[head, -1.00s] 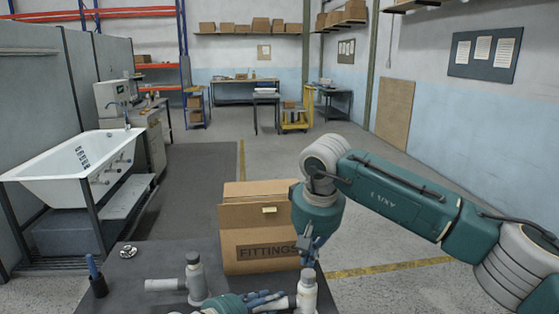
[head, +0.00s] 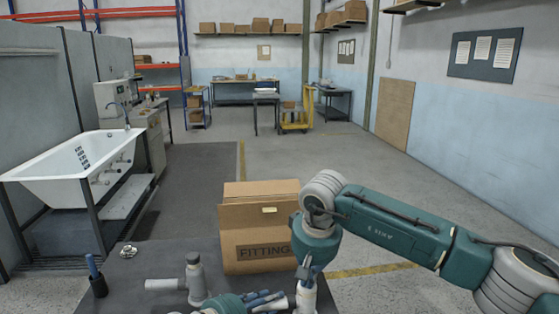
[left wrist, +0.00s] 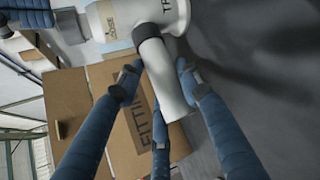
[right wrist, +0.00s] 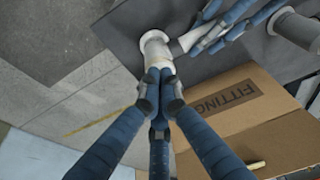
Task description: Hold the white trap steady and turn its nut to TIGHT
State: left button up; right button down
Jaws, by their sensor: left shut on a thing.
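The white trap (head: 308,298) stands upright at the front of the dark bench, its lower part cut off by the frame. In the left wrist view its body (left wrist: 158,10) carries partly visible lettering and a small tag that seems to read LOOSE. A dark ring sits where its side pipe (left wrist: 165,80) begins. My left gripper (head: 268,302) is shut on that side pipe, fingers on both sides. My right gripper (right wrist: 159,80) points down at the trap's top, fingertips at the nut (right wrist: 158,62), which they largely hide. I cannot tell whether they grip it.
A grey trap (head: 196,280) with a side pipe stands to the left on the bench. A cardboard FITTINGS box (head: 250,240) stands close behind the traps. A dark cup with a blue-handled tool (head: 97,280) and a small metal part (head: 128,251) are at the left.

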pick_arm(q)
jog(key=shift+s+d+f, duration=0.15)
jog(key=shift+s+f, duration=0.1)
pick_arm(e)
jog(key=shift+d+f, duration=0.2)
jog(key=shift+f, duration=0.05)
jog(key=shift+d, duration=0.25)
jog(key=shift+d+f, duration=0.1)
jog(key=shift+d, duration=0.6)
pick_arm(q)
jog(key=shift+w, duration=0.1)
pick_arm(e)
jog(key=shift+w+d, duration=0.15)
jog(key=shift+w, duration=0.05)
pick_arm(q)
jog(key=shift+f, duration=0.1)
pick_arm(e)
jog(key=shift+r, duration=0.2)
